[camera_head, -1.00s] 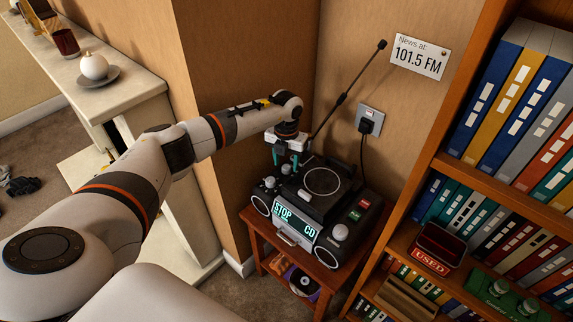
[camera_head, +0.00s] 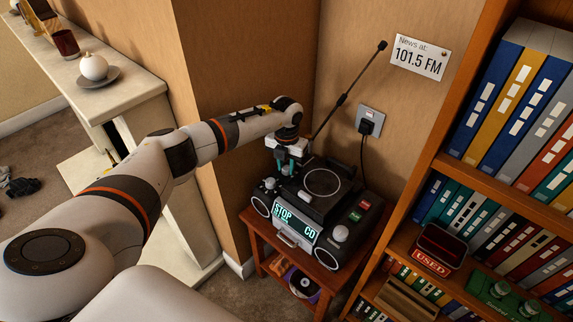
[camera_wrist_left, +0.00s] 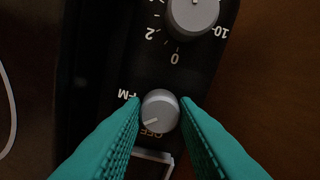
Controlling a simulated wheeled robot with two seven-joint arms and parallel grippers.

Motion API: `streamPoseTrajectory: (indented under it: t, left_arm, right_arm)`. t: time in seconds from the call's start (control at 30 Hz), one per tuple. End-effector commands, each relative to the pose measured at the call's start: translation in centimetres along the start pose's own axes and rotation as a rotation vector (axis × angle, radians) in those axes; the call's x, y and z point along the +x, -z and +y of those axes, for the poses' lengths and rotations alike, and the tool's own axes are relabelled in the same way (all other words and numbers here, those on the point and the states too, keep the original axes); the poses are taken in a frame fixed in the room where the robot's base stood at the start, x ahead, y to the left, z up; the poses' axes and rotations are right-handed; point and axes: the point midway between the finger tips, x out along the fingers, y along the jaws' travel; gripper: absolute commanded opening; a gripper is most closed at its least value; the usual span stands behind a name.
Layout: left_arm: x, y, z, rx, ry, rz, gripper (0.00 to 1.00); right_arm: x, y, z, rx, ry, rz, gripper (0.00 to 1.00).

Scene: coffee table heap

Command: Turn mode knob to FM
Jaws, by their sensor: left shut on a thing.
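The black radio (camera_head: 264,208) stands on a small wooden table, and its display (camera_head: 296,223) reads STOP and CD. My left gripper (camera_head: 287,166) is at the radio's back left corner. In the left wrist view its teal fingers (camera_wrist_left: 161,112) are shut on the small grey mode knob (camera_wrist_left: 160,108), one on each side. An upside-down FM label (camera_wrist_left: 128,95) is left of the knob and an OFF label (camera_wrist_left: 151,134) is just below it. A pale mark on the knob points to the lower left. My right gripper is out of view.
A larger numbered knob (camera_wrist_left: 192,12) is close to the mode knob. The antenna (camera_head: 341,98) rises behind the gripper. A sign (camera_head: 419,56) on the wall reads "News at: 101.5 FM". A bookshelf (camera_head: 437,172) stands to the right.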

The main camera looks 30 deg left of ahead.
Motion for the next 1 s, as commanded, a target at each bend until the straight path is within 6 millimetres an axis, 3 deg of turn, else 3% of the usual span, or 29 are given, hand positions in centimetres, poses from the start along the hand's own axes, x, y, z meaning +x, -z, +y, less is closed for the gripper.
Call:
streamPoseTrajectory:
  t: [0.23, 1.0]
  left_arm:
    - [0.0, 0.1, 0.0, 0.12, 0.001, 0.002, 0.04]
    - [0.0, 0.1, -0.1, 0.74, 0.001, 0.002, 0.04]
  right_arm:
    - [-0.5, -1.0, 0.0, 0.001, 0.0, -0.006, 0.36]
    - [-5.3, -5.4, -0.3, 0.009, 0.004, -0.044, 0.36]
